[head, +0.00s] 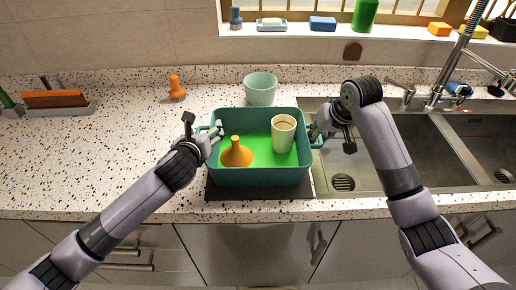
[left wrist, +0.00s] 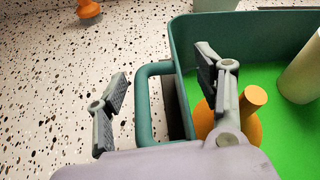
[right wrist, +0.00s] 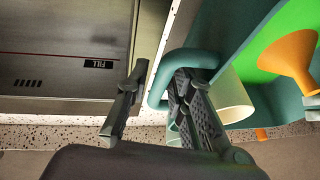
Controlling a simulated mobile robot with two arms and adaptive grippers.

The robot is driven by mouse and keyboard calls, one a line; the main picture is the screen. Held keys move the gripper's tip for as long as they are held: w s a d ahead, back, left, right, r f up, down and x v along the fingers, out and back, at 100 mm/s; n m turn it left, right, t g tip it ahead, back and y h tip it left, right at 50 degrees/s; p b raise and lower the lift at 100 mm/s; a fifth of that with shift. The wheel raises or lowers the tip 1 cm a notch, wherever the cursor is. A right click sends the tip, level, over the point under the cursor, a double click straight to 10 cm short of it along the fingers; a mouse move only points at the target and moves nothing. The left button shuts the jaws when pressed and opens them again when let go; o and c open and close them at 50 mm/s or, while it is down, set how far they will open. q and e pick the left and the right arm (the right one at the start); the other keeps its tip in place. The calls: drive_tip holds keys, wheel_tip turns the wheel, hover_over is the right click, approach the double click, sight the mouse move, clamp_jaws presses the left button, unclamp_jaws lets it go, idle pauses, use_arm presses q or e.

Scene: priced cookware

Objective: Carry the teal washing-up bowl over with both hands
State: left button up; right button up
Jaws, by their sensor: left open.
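The teal washing-up bowl (head: 262,177) sits level on a dark mat (head: 258,192) at the counter's front edge. Inside its green floor hold an orange funnel (head: 237,155) and a cream cup (head: 283,135). My left gripper (head: 211,134) is open at the bowl's left handle (left wrist: 145,110); in the left wrist view the handle bar lies between its spread fingers, one of them over the bowl. My right gripper (head: 317,132) is open at the right handle (right wrist: 160,88), with one finger on each side of the bar and a gap showing.
A pale green bowl (head: 260,91) stands just behind the teal bowl. A steel double sink (head: 420,150) with a tap lies to the right. An orange object (head: 176,88) and a rack (head: 50,104) are at the back left. The left counter is otherwise clear.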

use_arm(q)
drive_tip(key=shift+c, duration=0.5)
use_arm(e)
drive_tip(key=shift+c, duration=0.3)
use_arm(q)
drive_tip(key=c, duration=0.4)
use_arm(e)
drive_tip(key=c, duration=0.4)
use_arm(q)
clamp_jaws()
use_arm(e)
clamp_jaws()
use_arm(q)
drive_tip(key=shift+r, duration=0.1)
use_arm(e)
drive_tip(key=shift+r, duration=0.1)
